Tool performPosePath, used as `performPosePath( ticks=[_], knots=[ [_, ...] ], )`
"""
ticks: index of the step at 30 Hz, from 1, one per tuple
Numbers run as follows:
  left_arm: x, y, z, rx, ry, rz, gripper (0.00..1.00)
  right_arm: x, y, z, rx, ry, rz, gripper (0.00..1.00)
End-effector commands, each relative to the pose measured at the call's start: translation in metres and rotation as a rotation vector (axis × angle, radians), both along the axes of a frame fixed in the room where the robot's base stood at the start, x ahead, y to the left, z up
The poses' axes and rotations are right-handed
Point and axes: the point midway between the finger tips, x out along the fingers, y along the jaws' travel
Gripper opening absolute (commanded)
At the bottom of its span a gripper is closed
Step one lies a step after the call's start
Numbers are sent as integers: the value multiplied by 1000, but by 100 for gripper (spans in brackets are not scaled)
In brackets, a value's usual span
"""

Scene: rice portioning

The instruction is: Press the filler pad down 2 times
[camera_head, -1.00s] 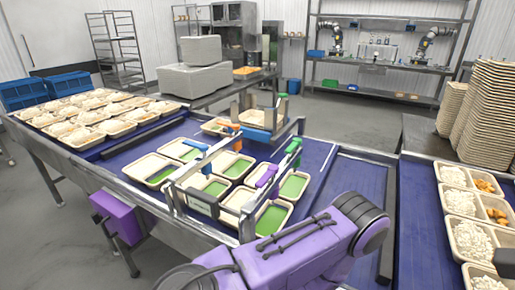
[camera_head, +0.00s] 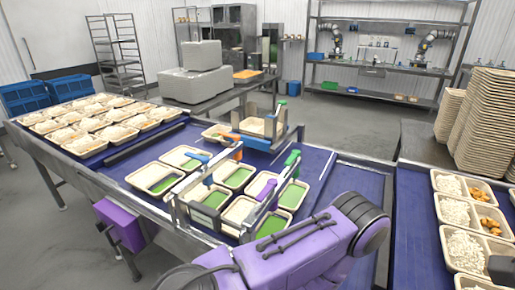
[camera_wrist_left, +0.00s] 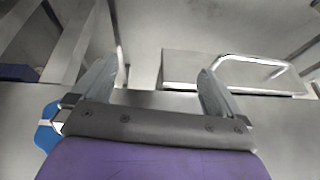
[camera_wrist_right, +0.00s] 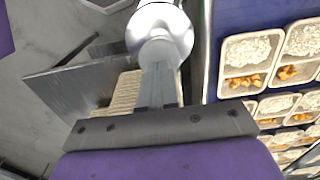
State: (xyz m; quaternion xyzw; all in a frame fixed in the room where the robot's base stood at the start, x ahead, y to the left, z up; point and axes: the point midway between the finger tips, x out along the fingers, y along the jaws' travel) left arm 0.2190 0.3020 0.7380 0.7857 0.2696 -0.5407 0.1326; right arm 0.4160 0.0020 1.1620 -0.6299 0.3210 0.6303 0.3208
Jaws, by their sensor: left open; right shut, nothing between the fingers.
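In the right wrist view, a shiny round metal part (camera_wrist_right: 160,30) with a domed top stands straight ahead of my right gripper (camera_wrist_right: 158,85). It may be the filler pad, but I cannot tell for sure. The right fingers are shut together with nothing between them, pointing at this part. I cannot tell whether they touch it. In the left wrist view my left gripper (camera_wrist_left: 160,80) is open and empty, above grey floor and metal framework. No filler pad is clearly recognisable in the head view.
In the head view, a metal guide frame with coloured clamps spans green-bottomed trays (camera_head: 163,185) on the blue belt (camera_head: 120,163). Trays of rice and orange pieces (camera_head: 462,248) line the right belt. Tray stacks (camera_head: 490,120) stand behind them. Filled trays (camera_head: 88,145) cover the left end.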

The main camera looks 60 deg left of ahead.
Motion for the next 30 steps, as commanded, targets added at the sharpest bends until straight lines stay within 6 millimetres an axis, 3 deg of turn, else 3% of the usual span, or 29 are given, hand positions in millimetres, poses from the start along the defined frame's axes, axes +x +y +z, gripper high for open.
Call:
performPosePath(
  ticks=[8, 27, 30],
  knots=[
    [0, 0, 3, 0, 0, 0, 100, 0, 0, 3, 1, -1, 0, 0],
    [0, 0, 79, 0, 0, 0, 100, 0, 0, 62, 1, -1, -1, 0],
    [0, 0, 82, 0, 0, 0, 100, 0, 0, 63, 1, 1, -1, 0]
  ],
)
